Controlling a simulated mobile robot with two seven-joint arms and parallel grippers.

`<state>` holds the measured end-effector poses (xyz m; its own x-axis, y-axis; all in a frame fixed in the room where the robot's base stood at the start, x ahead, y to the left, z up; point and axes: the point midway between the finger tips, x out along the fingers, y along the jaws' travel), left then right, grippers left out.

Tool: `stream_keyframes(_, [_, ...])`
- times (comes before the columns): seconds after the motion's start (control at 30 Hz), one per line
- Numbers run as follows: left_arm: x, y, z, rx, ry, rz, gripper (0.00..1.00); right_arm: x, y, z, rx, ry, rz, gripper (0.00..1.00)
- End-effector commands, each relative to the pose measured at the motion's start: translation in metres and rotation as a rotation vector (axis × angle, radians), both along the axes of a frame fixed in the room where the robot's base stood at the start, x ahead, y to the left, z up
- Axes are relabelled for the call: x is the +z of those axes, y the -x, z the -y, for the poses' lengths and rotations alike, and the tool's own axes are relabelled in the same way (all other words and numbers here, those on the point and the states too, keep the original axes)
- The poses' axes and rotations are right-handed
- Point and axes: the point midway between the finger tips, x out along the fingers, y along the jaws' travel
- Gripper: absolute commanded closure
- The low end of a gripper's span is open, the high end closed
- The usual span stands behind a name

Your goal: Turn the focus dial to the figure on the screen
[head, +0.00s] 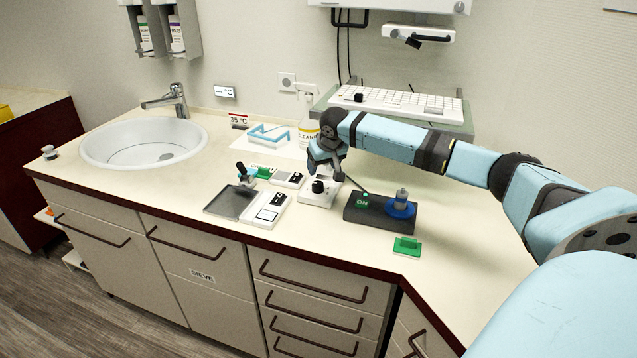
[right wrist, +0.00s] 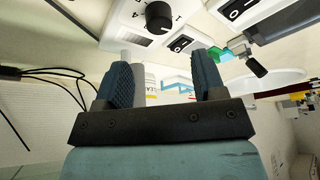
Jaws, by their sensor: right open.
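A black round dial (head: 318,186) sits on a small white box (head: 316,198) at the middle of the counter. In the right wrist view the dial (right wrist: 159,17) shows at the top, with marks on the white panel around it. My right gripper (head: 325,160) is just above and behind the dial, pointing down. In the wrist view its two blue fingers (right wrist: 163,75) are apart with nothing between them, and the dial lies beyond the tips. A small screen (head: 224,92) on the back wall shows dashes and °C. A sign (head: 238,121) below it reads 35 °C. My left gripper is not in view.
A dark block (head: 375,213) with a green ON button and a blue round part stands right of the dial box. White switch boxes (head: 267,214) and a grey tray (head: 231,201) stand left.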

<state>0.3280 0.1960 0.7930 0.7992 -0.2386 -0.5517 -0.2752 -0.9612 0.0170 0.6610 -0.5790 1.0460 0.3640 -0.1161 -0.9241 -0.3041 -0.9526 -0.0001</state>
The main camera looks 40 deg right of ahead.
Motion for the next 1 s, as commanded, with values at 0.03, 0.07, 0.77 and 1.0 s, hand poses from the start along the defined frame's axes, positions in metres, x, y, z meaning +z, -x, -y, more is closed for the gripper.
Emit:
stream_keyframes(0.03, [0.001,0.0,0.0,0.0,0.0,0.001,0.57,-0.011,-0.004,0.001,0.0,-0.001,-0.003,0.36])
stream_keyframes(0.07, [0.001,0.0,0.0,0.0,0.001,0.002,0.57,-0.018,-0.007,0.002,0.0,-0.001,-0.003,0.36])
stream_keyframes(0.77, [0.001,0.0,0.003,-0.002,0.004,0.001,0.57,-0.081,-0.032,0.01,0.002,0.001,0.001,0.36])
stream_keyframes(1.0, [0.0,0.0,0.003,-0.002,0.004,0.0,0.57,-0.081,-0.032,0.01,0.001,0.002,0.0,0.71])
